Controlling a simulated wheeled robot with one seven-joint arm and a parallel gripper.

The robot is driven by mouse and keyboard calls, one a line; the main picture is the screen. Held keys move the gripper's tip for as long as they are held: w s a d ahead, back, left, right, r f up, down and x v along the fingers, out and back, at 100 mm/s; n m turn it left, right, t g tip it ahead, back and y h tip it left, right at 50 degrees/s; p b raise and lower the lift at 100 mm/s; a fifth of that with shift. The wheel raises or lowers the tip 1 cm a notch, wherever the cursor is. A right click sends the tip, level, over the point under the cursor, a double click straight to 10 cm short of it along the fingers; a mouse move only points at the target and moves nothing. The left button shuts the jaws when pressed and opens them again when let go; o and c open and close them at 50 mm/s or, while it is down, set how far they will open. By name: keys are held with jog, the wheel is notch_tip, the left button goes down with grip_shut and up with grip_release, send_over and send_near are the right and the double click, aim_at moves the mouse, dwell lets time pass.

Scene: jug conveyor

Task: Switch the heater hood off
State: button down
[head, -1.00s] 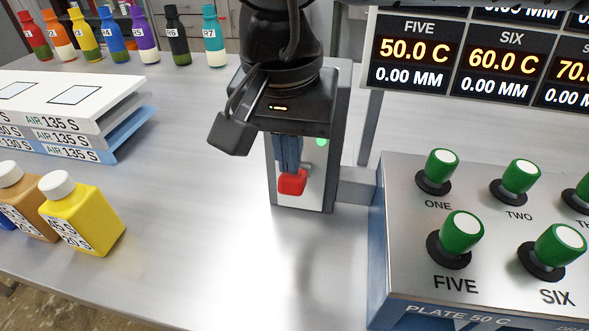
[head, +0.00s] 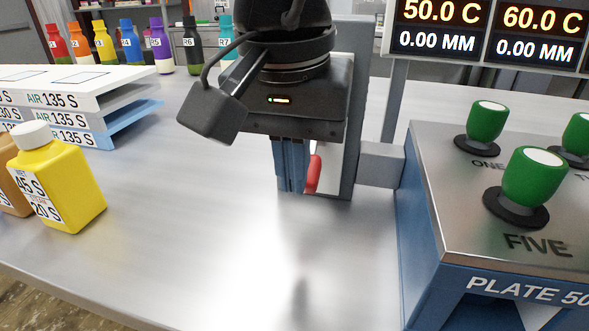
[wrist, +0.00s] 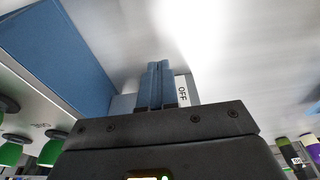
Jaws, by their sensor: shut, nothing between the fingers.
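A grey upright switch post (head: 357,110) stands on the metal table, mostly behind my arm. Its red lever handle (head: 314,175) shows low on the front, just right of my fingers. My gripper (head: 290,190) points down in front of the post, its blue fingers together and empty. The fingers are beside the lever; I cannot tell whether they touch it. The lever is not seen there, and most of the switch face is hidden.
A knob box (head: 470,220) with green knobs stands close on the right, below a temperature display (head: 490,35). A yellow jug (head: 62,185) and stacked trays (head: 85,105) are at left. Several coloured bottles (head: 128,45) line the back. The table's front middle is clear.

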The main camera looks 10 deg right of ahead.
jog(key=shift+w+r, duration=0.1)
jog(key=shift+r, duration=0.1)
jog(key=shift+w+d+r, duration=0.25)
jog(key=shift+w+r, duration=0.05)
jog(key=shift+w, duration=0.3)
jog(key=s+a+r, duration=0.2)
jog(key=s+r, duration=0.1)
jog(key=s, duration=0.2)
jog(key=s+a+r+p, duration=0.1)
jog(key=s+a+r, duration=0.1)
jog(key=s, duration=0.4)
jog(key=shift+a+r, duration=0.2)
jog(key=shift+r, duration=0.55)
